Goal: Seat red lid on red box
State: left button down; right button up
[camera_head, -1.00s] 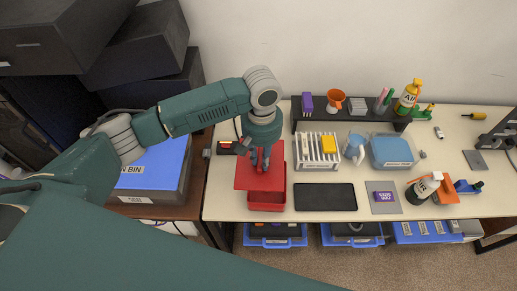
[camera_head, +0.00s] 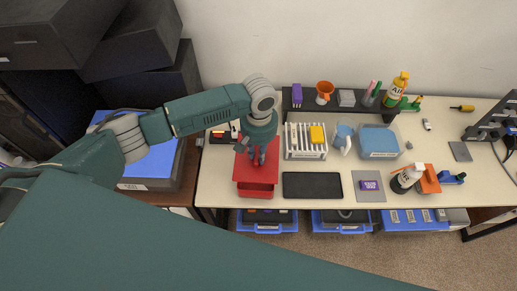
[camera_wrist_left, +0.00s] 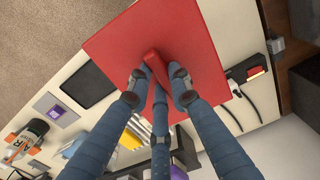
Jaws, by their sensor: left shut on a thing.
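The red lid (camera_head: 243,171) is a flat square plate with a raised bar handle (camera_wrist_left: 153,65). My left gripper (camera_head: 257,157) is shut on that handle from above. In the left wrist view its fingers (camera_wrist_left: 157,83) close around the handle, and the lid (camera_wrist_left: 118,48) fills the upper middle. The red box (camera_head: 256,189) stands at the left end of the table, and only its front side shows below the lid. The lid is over the box and hides its opening. I cannot tell whether the lid touches the rim. My right gripper is not in view.
A white rack (camera_head: 305,153) with a yellow block and a black tray (camera_head: 312,185) stand just right of the box. A small black-and-red item (camera_head: 220,136) lies behind it at left. A blue-topped bin (camera_head: 152,166) stands left of the table. Blue drawers hang below the front edge.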

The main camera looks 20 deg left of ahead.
pick_arm(q)
notch_tip(320, 180, down, 4)
jog(key=shift+r+b, duration=0.2)
jog(key=shift+b, duration=0.3)
jog(key=shift+a+f, duration=0.1)
jog(key=shift+f, duration=1.1)
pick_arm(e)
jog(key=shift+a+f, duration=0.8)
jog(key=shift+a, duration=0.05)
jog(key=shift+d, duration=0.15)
pick_arm(q)
jog(key=shift+f, duration=0.15)
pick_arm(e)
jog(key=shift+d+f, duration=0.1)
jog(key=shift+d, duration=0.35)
pick_arm(q)
jog(key=shift+b, duration=0.3)
